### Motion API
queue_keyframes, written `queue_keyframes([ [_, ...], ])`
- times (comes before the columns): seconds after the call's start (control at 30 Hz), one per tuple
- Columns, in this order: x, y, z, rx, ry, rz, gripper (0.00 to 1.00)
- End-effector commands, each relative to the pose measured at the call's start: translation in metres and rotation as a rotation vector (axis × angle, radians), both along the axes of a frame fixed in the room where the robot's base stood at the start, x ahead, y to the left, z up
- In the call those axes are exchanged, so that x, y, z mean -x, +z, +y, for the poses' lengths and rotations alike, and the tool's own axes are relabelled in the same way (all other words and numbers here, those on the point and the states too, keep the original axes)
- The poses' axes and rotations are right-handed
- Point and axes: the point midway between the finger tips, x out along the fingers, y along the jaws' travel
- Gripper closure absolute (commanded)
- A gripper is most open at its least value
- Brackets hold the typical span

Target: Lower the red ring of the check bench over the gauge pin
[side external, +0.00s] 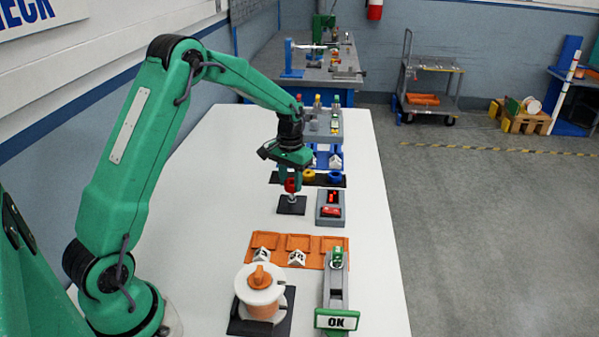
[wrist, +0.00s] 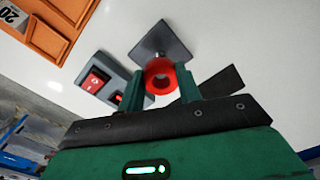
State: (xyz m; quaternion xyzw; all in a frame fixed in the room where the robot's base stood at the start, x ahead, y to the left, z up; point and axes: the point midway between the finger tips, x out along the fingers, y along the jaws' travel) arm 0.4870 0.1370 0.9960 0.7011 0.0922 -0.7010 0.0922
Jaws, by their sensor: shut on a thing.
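My gripper (side external: 291,180) is shut on the red ring (side external: 291,186), above the black square base plate (side external: 291,208) of the gauge pin. The base plate (wrist: 160,35) shows just beyond the ring. In the side view a short light piece of the gauge pin (side external: 292,198) shows below the ring. I cannot tell whether the pin's tip is inside the ring's hole.
A grey box with red switches (side external: 330,208) stands right of the plate. A dark strip with a yellow ring (side external: 308,175) lies behind. The white table's left part is clear.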

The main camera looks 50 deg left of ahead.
Motion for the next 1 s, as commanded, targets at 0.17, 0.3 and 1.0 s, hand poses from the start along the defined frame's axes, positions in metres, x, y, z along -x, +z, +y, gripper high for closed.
queue_keyframes([
  [0.17,0.0,-0.001,0.0,0.0,0.0,0.0,0.89],
  [0.3,0.0,-0.003,0.0,0.0,0.0,0.0,0.89],
  [1.0,0.0,-0.014,0.0,0.0,0.0,0.0,0.89],
])
